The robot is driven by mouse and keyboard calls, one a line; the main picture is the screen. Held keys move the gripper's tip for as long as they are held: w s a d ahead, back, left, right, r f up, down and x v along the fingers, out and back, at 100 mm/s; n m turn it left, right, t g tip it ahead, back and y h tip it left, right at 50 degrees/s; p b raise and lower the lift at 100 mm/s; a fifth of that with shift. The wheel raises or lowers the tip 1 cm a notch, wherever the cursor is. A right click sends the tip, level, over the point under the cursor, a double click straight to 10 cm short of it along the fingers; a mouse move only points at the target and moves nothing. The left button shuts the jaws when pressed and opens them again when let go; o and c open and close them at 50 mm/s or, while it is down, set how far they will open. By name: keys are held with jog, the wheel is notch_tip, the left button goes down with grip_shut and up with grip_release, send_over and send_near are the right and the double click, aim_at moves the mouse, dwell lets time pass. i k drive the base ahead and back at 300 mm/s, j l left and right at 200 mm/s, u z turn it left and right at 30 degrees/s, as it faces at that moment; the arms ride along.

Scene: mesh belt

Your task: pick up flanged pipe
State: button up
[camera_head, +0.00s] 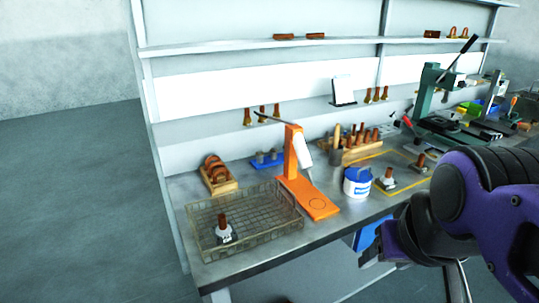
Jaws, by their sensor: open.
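A brown upright pipe on a pale flange-like base (224,232) stands inside the wire mesh basket (270,246) at the near left of the bench. Two similar brown-topped pieces with pale bases, one (386,180) and another (420,164), stand on the bench inside a yellow outline. I cannot tell which of these is the flanged pipe. My gripper (418,274) is at the lower right, in front of the bench edge, to the right of the basket. It is open, and nothing shows between its fingers.
An orange stand (292,160) rises behind the basket's right end. A blue-white tub (357,182) stands right of it. Wooden holders with brown parts (218,178) and a green press (428,95) line the bench. A shelf hangs above. Open floor lies left.

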aim_at(419, 167)
jog(key=z, duration=0.75)
jog(key=u, duration=0.95)
jog(key=i+l+u, duration=0.1)
jog(key=l+u, duration=0.3)
jog(key=i+l+u, duration=0.1)
jog(key=l+u, duration=0.7)
jog(key=l, duration=0.8)
jog(key=k+l+u, duration=0.1)
jog(key=l, duration=0.35)
